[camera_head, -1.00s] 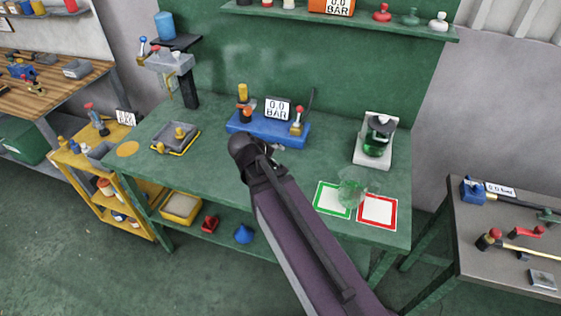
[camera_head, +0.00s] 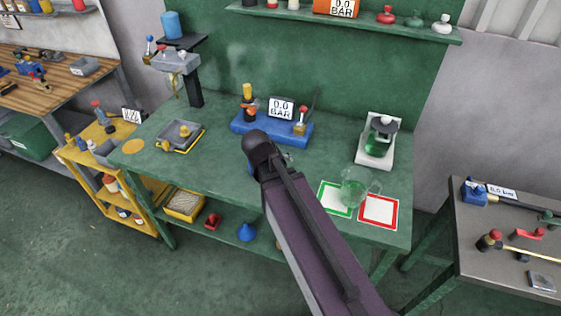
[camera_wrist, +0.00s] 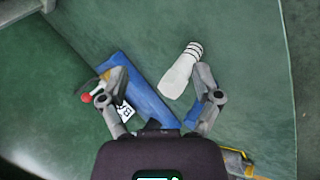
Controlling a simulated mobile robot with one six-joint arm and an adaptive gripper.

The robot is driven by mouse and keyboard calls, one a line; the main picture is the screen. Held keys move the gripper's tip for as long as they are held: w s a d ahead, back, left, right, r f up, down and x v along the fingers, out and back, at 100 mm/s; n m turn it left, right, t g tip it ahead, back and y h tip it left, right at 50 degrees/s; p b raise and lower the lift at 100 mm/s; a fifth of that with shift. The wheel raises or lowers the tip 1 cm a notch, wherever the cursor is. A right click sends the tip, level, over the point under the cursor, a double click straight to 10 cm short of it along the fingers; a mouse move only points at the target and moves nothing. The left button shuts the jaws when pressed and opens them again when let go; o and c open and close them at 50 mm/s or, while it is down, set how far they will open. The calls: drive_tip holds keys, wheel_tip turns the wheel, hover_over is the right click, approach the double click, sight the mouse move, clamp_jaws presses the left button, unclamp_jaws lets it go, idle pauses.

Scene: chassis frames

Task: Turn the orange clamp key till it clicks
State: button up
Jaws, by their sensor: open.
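The blue base also runs diagonally across the wrist view (camera_wrist: 142,85). The key is not visible in the wrist view; that end of the base passes behind my gripper body. My gripper (camera_wrist: 162,66) is open, its two fingers spread above the bench and base. A pale cylinder with dark rings (camera_wrist: 181,72) shows between the fingers; I cannot tell its height. In the head view my arm hides the fingers.
A 0.0 BAR display (camera_head: 281,108) and a red-topped valve (camera_head: 300,123) stand on the same base. A yellow-edged tray (camera_head: 180,136) lies left. A scale with a green flask (camera_head: 378,140) and a glass beaker (camera_head: 356,187) stand right. Bench between tray and base is clear.

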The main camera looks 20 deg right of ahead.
drive_tip(key=s+a+f+m+g+y, duration=0.2)
drive_tip(key=s+m+g+y, duration=0.1)
drive_tip(key=s+y, duration=0.2)
drive_tip(key=shift+s+a+f+m, duration=0.15)
drive_tip(key=shift+s+f+m, duration=0.2)
drive_tip(key=shift+s, duration=0.2)
